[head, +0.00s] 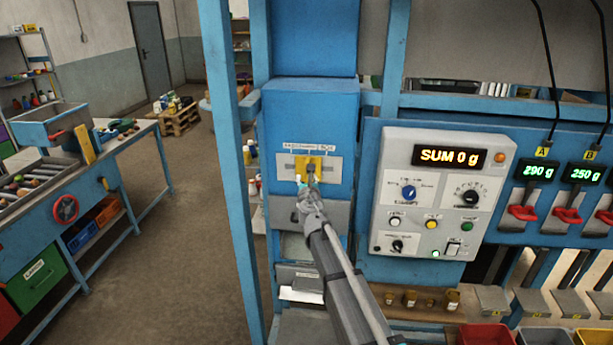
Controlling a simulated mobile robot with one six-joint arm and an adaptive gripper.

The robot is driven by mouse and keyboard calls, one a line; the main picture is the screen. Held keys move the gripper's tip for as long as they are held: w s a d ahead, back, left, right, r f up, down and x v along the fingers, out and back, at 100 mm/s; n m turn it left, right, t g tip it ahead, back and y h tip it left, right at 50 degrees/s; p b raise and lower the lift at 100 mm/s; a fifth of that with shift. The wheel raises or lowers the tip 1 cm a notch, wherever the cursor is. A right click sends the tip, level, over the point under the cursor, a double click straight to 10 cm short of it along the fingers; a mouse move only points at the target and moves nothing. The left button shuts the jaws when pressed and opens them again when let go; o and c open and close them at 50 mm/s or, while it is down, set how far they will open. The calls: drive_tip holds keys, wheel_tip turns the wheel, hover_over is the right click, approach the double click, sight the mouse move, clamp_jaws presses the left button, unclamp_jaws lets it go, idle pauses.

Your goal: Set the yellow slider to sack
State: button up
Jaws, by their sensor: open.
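The yellow slider (309,166) sits on a light plate (290,164) on the front of the blue machine (312,110), near the middle of the plate's slot. Above it is a white label strip (308,148) with small print that I cannot read surely. My gripper (311,180) is open at the slider's lower edge, in front of it. My arm comes up from the lower right and hides part of the machine below the plate. Whether the fingers touch the slider or stand around it cannot be told.
Right of the machine is a grey control panel (437,192) with knobs, buttons and a display (449,157) reading SUM 0 g. Beyond it are red handles (522,213) and scale displays. A blue post (228,150) stands close on the left. Open floor (190,240) lies beyond it.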

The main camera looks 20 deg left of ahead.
drive_tip(key=shift+x, duration=1.45)
clamp_jaws()
